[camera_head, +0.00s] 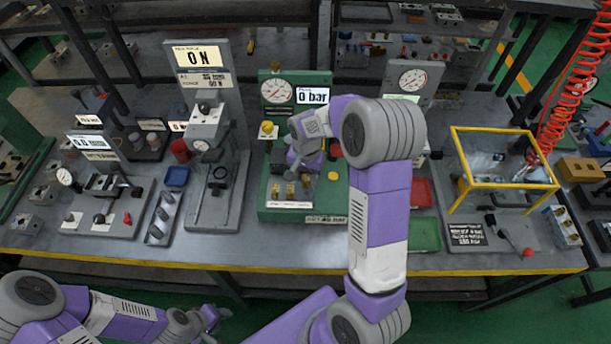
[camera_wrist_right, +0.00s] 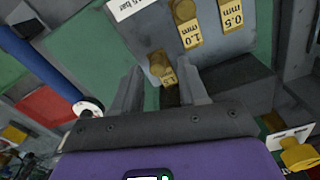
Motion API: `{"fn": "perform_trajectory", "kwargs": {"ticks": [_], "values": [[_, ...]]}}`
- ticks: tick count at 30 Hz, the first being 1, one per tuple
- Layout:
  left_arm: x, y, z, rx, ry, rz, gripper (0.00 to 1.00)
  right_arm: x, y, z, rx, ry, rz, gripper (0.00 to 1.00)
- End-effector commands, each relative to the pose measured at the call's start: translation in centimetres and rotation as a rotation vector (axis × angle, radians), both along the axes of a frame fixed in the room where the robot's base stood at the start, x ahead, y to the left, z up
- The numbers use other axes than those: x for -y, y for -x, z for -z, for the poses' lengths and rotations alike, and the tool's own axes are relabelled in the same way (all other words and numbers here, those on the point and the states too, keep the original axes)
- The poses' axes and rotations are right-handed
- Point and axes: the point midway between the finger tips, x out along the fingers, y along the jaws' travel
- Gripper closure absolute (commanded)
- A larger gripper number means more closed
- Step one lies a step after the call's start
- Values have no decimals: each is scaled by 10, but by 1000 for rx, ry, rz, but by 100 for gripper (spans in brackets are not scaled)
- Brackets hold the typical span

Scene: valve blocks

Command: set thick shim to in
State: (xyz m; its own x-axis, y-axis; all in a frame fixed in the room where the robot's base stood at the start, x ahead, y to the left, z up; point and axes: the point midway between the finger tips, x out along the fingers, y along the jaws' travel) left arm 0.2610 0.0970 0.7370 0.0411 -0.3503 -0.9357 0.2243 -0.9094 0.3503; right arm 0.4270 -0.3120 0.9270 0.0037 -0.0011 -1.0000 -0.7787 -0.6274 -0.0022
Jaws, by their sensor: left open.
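The green test stand (camera_head: 268,215) with a round gauge and a "0 bar" display stands mid-bench. Its shims are brass tabs with yellow tags; in the right wrist view they read 0.5 mm (camera_wrist_right: 231,14), 1.0 mm (camera_wrist_right: 188,22) and 1.5 mm (camera_wrist_right: 168,76). The 1.5 mm tag is the thickest marked. My right gripper (camera_wrist_right: 160,80) is open, its fingers on either side of the 1.5 mm tag with gaps showing; contact cannot be told. In the head view my right gripper (camera_head: 303,165) is over the stand, partly hidden. My left gripper (camera_head: 212,318) is open and empty, below the bench's front edge.
A grey "0 N" stand (camera_head: 215,200) is to the left. A yellow-framed clear box (camera_head: 500,170) is to the right. Red (camera_head: 421,192) and green (camera_head: 425,234) trays lie beside my right arm. A yellow knob (camera_wrist_right: 300,155) is near the right gripper.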

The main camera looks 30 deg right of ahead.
Motion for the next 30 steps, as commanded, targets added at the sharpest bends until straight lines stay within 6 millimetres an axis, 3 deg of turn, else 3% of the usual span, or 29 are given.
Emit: {"fn": "perform_trajectory", "kwargs": {"ticks": [7, 19, 30], "values": [[0, 0, -2, 0, 0, 0, 57, -1, 0, -9, -1, -1, -1, 57], [0, 0, -13, 0, 0, 0, 57, 0, 0, -70, 1, 0, 0, 57], [0, 0, -14, 0, 0, 0, 57, 0, 0, -76, 0, 0, 0, 57]]}}
